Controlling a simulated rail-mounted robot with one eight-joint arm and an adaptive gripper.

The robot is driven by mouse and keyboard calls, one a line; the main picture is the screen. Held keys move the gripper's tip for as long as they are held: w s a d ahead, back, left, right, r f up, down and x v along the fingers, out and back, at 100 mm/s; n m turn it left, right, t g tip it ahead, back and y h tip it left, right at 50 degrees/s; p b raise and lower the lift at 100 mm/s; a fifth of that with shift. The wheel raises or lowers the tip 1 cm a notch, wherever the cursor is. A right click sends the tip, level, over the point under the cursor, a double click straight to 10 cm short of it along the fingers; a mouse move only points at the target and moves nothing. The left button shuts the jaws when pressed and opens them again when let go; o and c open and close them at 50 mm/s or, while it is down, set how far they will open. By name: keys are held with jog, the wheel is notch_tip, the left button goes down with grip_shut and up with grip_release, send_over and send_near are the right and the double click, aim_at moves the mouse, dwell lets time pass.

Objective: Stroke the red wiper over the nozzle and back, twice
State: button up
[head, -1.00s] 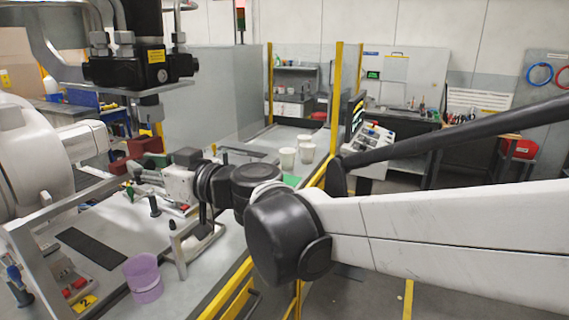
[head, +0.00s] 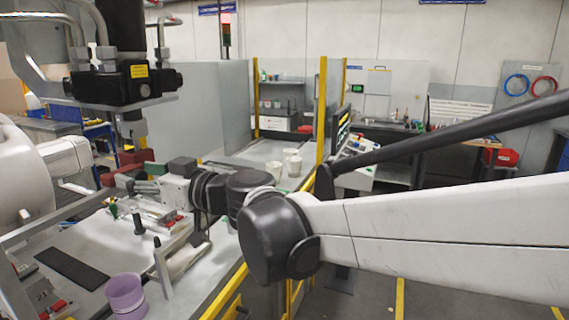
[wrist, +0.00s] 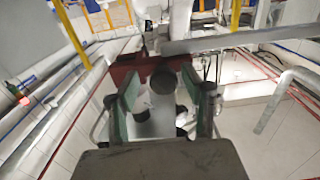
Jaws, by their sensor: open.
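A dark red block (head: 135,156), which I take for the red wiper, shows at the left in the head view. Its exact shape and its contact with my gripper cannot be told. A red part (wrist: 122,74) also shows beyond the fingers in the wrist view. The grey nozzle (head: 133,128) hangs under a black dispenser block, above the red block in the picture. My gripper (head: 156,170) is at the left end of my arm, partly hidden by its own joints. In the wrist view my gripper (wrist: 160,95) is open, its green-faced fingers apart with a dark round end between them.
A purple cup (head: 126,296) and a dark flat strip (head: 72,268) are on the grey bench below. A metal frame and small fixtures crowd the bench near my gripper. Pale cups (head: 292,163) stand farther back. A yellow post (head: 321,110) rises behind my arm.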

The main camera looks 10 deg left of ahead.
jog(key=v, duration=1.2)
jog(key=shift+w+d, duration=0.1)
jog(key=shift+w, duration=0.05)
